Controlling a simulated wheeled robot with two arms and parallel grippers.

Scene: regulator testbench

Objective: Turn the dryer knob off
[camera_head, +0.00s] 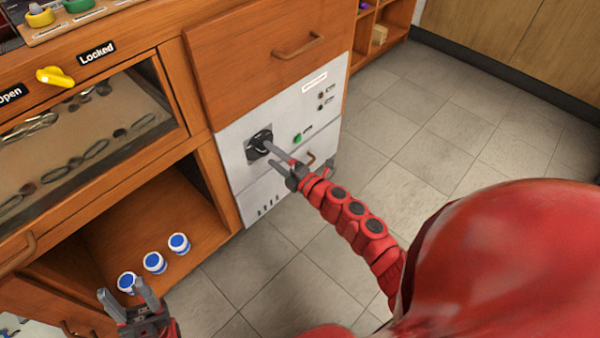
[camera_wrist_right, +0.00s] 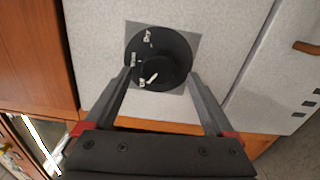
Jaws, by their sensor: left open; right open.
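The dryer knob (camera_head: 258,140) is a round black dial on the white dryer front panel (camera_head: 232,160). In the right wrist view the knob (camera_wrist_right: 160,58) sits on a grey square plate, with small white markings around its left side and a white pointer mark near its lower middle. My right gripper (camera_head: 268,156) is open in front of it. In the right wrist view its two fingertips (camera_wrist_right: 160,76) lie on either side of the knob's raised middle; contact cannot be told. My left gripper (camera_head: 127,300) is open and empty at the lower left, away from the knob.
A green button (camera_head: 297,138) and small dark buttons sit right of the knob. A wooden drawer (camera_head: 262,45) is above the panel. Several blue-and-white jars (camera_head: 154,262) stand on the open shelf at left. A yellow latch (camera_head: 54,76) is beside the "Locked" label. The tiled floor (camera_head: 440,120) is clear.

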